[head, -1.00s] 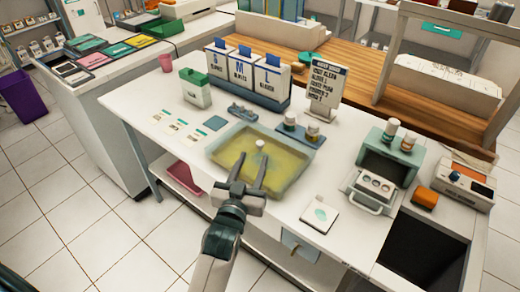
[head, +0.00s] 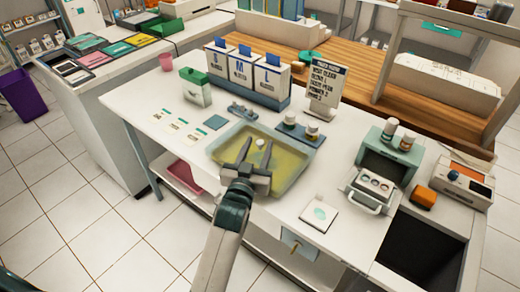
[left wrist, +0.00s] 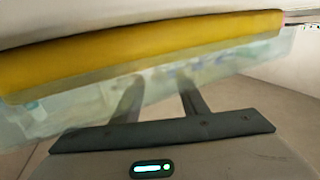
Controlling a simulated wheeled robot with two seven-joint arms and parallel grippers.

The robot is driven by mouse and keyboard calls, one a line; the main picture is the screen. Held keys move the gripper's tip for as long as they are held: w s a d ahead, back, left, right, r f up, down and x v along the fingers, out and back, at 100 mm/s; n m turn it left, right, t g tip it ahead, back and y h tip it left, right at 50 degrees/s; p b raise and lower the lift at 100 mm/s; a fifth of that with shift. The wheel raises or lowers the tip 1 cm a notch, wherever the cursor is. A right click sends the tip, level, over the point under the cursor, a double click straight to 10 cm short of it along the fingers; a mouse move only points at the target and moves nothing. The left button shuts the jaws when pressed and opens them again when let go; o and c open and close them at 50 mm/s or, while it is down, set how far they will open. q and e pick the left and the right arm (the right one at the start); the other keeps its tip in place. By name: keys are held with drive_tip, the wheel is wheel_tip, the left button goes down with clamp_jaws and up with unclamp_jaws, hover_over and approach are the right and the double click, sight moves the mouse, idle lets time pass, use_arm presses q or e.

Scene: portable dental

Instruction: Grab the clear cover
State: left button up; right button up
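The clear cover (head: 291,161) is a see-through lid over a shallow tray with a yellow inside, near the front middle of the white counter. A small pale knob (head: 261,142) stands on it. My left gripper (head: 255,153) is open over the cover, with its two fingers spread and pointing at the knob. I cannot tell whether they touch the cover. In the left wrist view the fingers (left wrist: 160,92) are apart, with a see-through wall (left wrist: 75,108) and a yellow band (left wrist: 150,52) beyond them. My right gripper is not in view.
Two small jars on a blue mat (head: 315,138) stand behind the tray. A white card (head: 320,213) lies to its right, near a green steriliser-like box (head: 391,158). Boxes marked S, M, L (head: 241,72) and a sign (head: 326,84) stand behind. A dark opening (head: 425,250) lies front right.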

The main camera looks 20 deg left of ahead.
use_arm(q)
drive_tip(key=shift+w, duration=1.1)
clamp_jaws()
drive_tip(key=shift+r, duration=0.2)
